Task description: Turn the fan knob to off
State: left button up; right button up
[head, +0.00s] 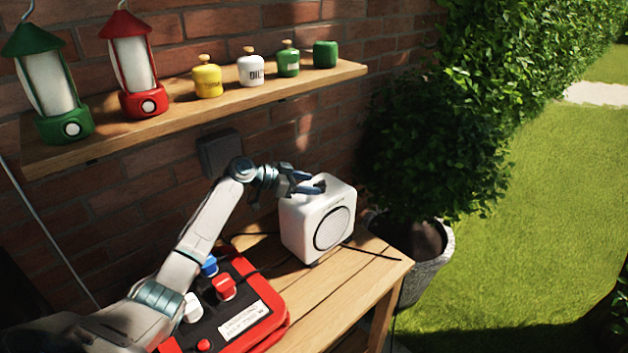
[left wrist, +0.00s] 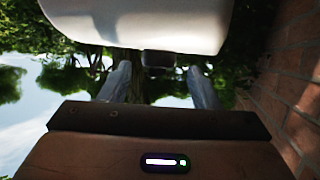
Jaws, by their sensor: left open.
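The fan (head: 296,226) is a white box with a round grille, standing on the right part of the wooden table. Its small dark knob (head: 320,184) is on top, partly hidden by my left gripper (head: 311,184). In the left wrist view the white fan (left wrist: 140,22) fills the top, and the dark knob (left wrist: 160,59) sticks out from it. The open fingers of my left gripper (left wrist: 160,72) stand on either side of the knob, with a gap visible on both sides. The knob's setting cannot be read. My right gripper is not in view.
A red case (head: 270,290) with blue, red and white knobs lies on the table under my left arm. A dark cable (head: 372,252) runs by the fan. A wall shelf (head: 330,80) holds lanterns and small canisters. A potted bush (head: 425,150) stands right of the table.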

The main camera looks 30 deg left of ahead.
aim_at(320, 186)
pick_arm(q)
jog(key=shift+x, duration=1.3)
jog(key=shift+s+r, duration=0.1)
jog(key=c, duration=1)
jog(key=shift+d+p, duration=0.1)
jog(key=shift+p, duration=0.35)
